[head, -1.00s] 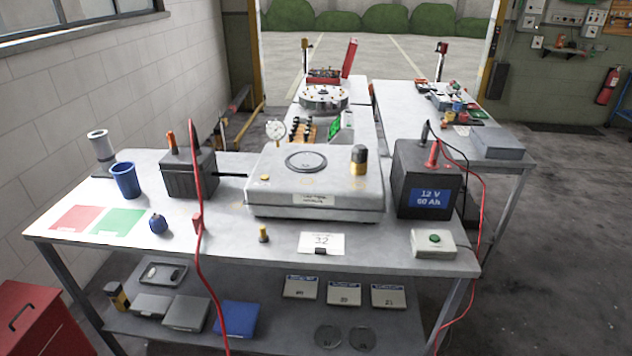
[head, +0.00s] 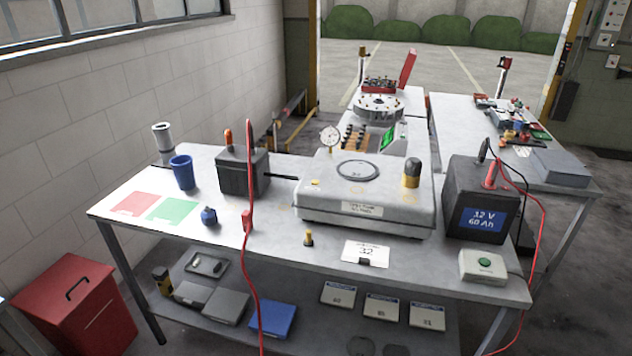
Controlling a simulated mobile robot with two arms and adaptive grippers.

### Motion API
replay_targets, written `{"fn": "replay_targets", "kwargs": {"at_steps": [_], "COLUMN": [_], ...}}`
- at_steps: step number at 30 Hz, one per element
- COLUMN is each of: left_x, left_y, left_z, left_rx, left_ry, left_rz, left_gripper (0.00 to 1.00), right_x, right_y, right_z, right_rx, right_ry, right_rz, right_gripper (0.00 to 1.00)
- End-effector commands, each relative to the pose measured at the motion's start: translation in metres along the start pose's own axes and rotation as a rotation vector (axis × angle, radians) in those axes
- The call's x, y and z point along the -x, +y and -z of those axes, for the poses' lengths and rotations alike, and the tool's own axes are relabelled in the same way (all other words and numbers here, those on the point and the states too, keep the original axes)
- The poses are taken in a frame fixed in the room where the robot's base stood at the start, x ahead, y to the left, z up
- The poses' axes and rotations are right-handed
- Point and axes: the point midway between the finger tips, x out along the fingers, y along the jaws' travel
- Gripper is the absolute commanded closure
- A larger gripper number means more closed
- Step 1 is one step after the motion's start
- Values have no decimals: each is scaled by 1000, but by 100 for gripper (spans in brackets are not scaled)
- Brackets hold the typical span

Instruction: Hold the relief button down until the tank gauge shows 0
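A light grey flat housing (head: 385,215) stands on the workbench, with a round dark ring on top and a label on its front. A white round dial gauge (head: 330,139) stands at its back left; its reading is too small to tell. A small yellow button-like knob (head: 315,183) sits on the housing's front left. A white box with a green button (head: 485,262) lies at the bench's front right. I cannot tell which one is the relief button. Neither of my grippers is in view.
A black battery marked 12 V (head: 479,205) stands right of the housing. A red cable (head: 250,270) hangs over the bench's front. A blue cup (head: 182,173), dark box (head: 240,172) and red cabinet (head: 75,305) are at left. A card marked 32 (head: 366,252) lies in front.

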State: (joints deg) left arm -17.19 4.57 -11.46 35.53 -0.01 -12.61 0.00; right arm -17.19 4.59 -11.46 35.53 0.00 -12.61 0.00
Motion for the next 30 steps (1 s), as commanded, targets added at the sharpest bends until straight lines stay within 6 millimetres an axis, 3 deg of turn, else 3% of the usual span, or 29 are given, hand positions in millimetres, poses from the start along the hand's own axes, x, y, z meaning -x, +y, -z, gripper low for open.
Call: {"fn": "replay_targets", "kwargs": {"at_steps": [6, 13, 14, 30], "left_x": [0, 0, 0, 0], "left_y": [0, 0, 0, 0], "left_z": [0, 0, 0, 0], "left_rx": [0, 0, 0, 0], "left_ry": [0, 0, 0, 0], "left_rz": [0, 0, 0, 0], "left_gripper": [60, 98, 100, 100], "right_x": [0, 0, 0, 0], "right_y": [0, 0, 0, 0], "right_z": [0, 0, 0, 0], "right_rx": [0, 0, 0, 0], "right_ry": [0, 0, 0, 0], "right_rz": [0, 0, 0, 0], "right_gripper": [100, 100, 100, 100]}}
